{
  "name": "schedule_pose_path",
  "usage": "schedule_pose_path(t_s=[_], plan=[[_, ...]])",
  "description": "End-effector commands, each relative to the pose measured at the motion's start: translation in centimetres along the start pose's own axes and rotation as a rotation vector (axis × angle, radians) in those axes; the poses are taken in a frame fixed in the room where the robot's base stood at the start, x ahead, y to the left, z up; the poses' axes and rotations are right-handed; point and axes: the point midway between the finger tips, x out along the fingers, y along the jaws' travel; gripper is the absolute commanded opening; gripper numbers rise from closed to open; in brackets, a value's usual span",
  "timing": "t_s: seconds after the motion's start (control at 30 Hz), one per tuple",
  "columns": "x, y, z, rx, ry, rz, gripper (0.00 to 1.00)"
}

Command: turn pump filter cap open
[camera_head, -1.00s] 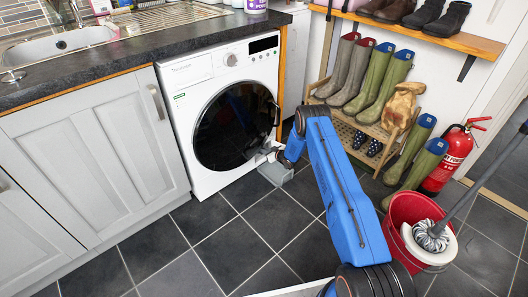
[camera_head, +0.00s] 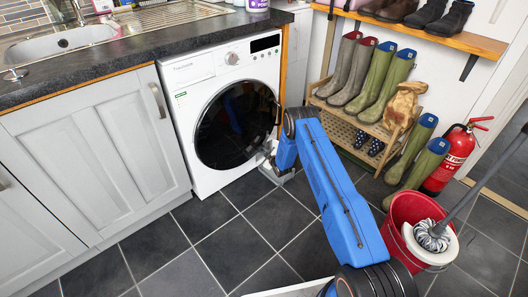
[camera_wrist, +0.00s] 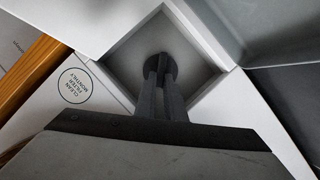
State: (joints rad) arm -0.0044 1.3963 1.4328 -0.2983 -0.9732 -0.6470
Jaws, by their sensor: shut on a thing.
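The white washing machine (camera_head: 205,85) stands under the dark worktop. In the wrist view, a square recess (camera_wrist: 120,62) in its lower front holds the round dark pump filter cap (camera_wrist: 153,62). My gripper (camera_wrist: 161,75) reaches into the recess with its dark fingers close together, shut on the cap's grip. The fingers cover much of the cap, so its turn angle is hard to tell. A round label (camera_wrist: 75,86) reading "clean filter monthly" is beside the recess. In the head view my blue arm hides the cap.
A red bucket (camera_head: 405,215) with a mop stands right of my arm. Wellies on a wooden rack (camera_head: 350,135) and a red fire extinguisher (camera_head: 455,155) are behind. Tiled floor is clear at front left.

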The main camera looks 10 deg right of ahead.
Motion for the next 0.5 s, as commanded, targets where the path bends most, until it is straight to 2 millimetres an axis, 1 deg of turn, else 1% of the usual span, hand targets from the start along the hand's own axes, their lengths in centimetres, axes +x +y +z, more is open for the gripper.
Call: schedule_pose_path(t_s=[0.1, 0.5], plan=[[0.0, -0.6, 0.1, -0.1, 0.0, 0.039, 0.0], [0.1, -1.5, 0.4, -0.448, 0.0, 0.183, 0.0]])
